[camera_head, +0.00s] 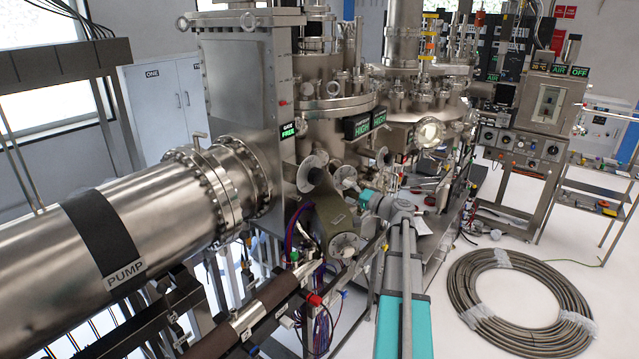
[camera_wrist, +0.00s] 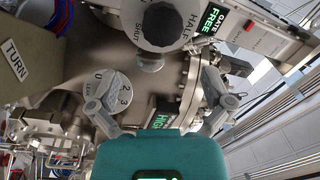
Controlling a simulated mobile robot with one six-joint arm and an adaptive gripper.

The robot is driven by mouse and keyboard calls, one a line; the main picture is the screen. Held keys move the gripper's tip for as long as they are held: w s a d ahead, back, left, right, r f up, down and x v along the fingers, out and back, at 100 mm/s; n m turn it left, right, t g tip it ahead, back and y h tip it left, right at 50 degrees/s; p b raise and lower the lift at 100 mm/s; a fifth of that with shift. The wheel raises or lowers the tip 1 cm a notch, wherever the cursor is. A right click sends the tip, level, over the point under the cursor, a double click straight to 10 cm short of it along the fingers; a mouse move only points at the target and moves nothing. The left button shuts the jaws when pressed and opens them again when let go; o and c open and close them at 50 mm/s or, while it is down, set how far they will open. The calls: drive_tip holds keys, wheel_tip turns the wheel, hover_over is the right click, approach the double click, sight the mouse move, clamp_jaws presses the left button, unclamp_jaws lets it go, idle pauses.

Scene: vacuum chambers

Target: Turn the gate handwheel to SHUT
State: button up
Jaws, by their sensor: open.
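The gate handwheel (camera_wrist: 183,42) is a grey round dial at the top of the wrist view, partly cut off by the frame edge. SHUT and HALF show on its face, around a dark hub. A pale rounded part sits at its lower rim. The green-lit GATE FREE sign (camera_wrist: 212,18) is right of it and also shows in the head view (camera_head: 288,131). My gripper (camera_wrist: 158,95) is open and empty, its fingers spread wide below the dial and apart from it. In the head view my gripper is hard to make out among the fittings.
A numbered knob (camera_wrist: 112,92) is behind my left finger. A TURN label (camera_wrist: 15,60) is at the left. A HIGH display (camera_wrist: 163,114) is just above my teal gripper body. The PUMP pipe (camera_head: 150,240) fills the left, and a coiled hose (camera_head: 480,270) lies on the right floor.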

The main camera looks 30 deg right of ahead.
sight(319, 179)
drive_tip(key=shift+s+d+f+m+t+y+b, duration=0.2)
drive_tip(key=shift+f+m+t+b, duration=0.45)
drive_tip(key=shift+m+b, duration=1.95)
drive_tip(key=shift+d+f+m+t+y+b, duration=0.2)
drive_tip(key=shift+f+m+t+b, duration=0.45)
drive_tip(key=shift+m, duration=3.9)
drive_tip(key=shift+s+f+m+t+y+b, duration=0.1)
drive_tip(key=shift+f+m+t+y+b, duration=0.4)
drive_tip(key=shift+m+b, duration=2.05)
drive_tip(key=shift+f+m+p, duration=0.25)
drive_tip(key=shift+m+p, duration=0.75)
drive_tip(key=shift+p, duration=0.05)
drive_tip(key=shift+h, duration=0.3)
drive_tip(key=p+x, duration=0.4)
drive_tip(key=x, duration=0.8)
drive_tip(key=shift+p, duration=0.4)
drive_tip(key=shift+x, duration=0.9)
